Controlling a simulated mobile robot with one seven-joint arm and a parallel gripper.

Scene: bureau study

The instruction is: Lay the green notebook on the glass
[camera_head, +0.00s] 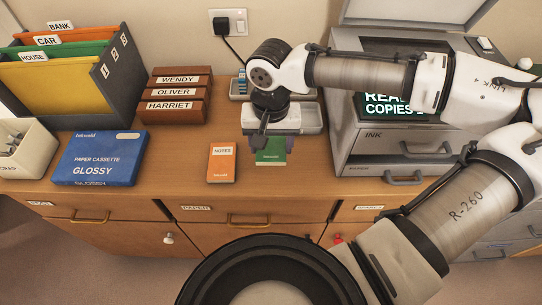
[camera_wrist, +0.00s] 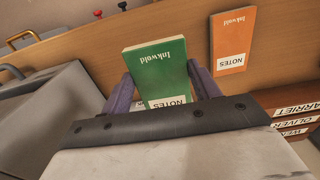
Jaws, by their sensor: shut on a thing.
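The green notebook (camera_head: 271,155) is at the front of the desk, below my gripper (camera_head: 268,142). In the wrist view the green notebook (camera_wrist: 158,68) stands between the two purple fingers of my gripper (camera_wrist: 163,88), which are shut on its sides. I cannot tell whether it still touches the desk. The copier (camera_head: 345,140) stands at the right with its lid (camera_head: 415,10) raised. Its glass, a dark area (camera_head: 378,46) under the lid, is partly hidden by my arm.
An orange notebook (camera_head: 222,162) lies left of my gripper. A blue paper box (camera_head: 100,158), labelled wooden boxes (camera_head: 178,95) and a folder rack (camera_head: 115,75) are farther left. A grey tray (camera_head: 310,118) is behind my gripper.

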